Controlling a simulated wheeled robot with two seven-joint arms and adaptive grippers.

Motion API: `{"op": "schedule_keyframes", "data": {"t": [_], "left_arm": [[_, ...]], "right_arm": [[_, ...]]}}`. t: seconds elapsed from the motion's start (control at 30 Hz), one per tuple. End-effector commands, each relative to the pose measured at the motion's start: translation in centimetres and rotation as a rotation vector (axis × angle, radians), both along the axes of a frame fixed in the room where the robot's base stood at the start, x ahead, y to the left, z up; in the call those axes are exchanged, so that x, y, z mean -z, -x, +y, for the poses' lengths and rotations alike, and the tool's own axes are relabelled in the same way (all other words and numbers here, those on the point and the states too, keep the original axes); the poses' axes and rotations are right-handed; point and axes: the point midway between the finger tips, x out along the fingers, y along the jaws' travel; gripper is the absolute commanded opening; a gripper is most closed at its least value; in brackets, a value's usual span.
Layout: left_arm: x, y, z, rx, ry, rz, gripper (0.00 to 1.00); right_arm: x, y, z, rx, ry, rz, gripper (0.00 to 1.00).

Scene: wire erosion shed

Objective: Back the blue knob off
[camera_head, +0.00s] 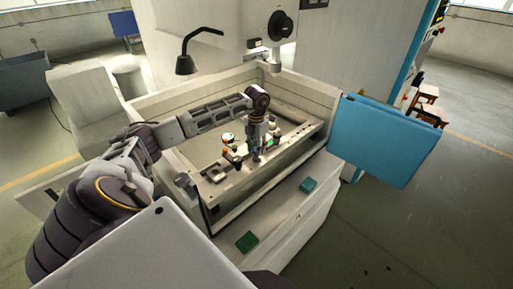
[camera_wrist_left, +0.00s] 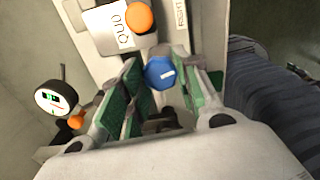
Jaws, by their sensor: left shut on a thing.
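The blue knob (camera_wrist_left: 160,73) has a white mark on its face and sits between the green-padded fingers of my left gripper in the left wrist view. My left gripper (camera_head: 256,152) is shut on it, reaching down over the fixture rail inside the machine's tank in the head view. Beside the knob is a pale block (camera_wrist_left: 112,27) with dark lettering and an orange knob (camera_wrist_left: 139,17). A label reading "RIGHT" (camera_wrist_left: 181,14) is next to it. In the head view the gripper mostly hides the blue knob. My right gripper is not in view.
A round dial gauge (camera_wrist_left: 55,98) with an orange knob stands left of the fingers; it also shows in the head view (camera_head: 228,137). The tank's walls (camera_head: 160,140) surround the workspace. A blue door (camera_head: 385,135) hangs open at right. Green blocks (camera_head: 247,242) lie on the front ledge.

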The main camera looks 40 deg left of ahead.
Motion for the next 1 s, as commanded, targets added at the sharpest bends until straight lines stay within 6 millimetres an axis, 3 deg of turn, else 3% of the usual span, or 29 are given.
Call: {"op": "schedule_keyframes", "data": {"t": [0.37,1.0], "left_arm": [[0.1,-0.1,0.1,0.191,-0.002,-0.003,0.08],[0.0,-0.1,0.1,0.71,-0.001,-0.004,0.08]], "right_arm": [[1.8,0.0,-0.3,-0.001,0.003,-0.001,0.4],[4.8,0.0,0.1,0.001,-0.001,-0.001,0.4]]}}
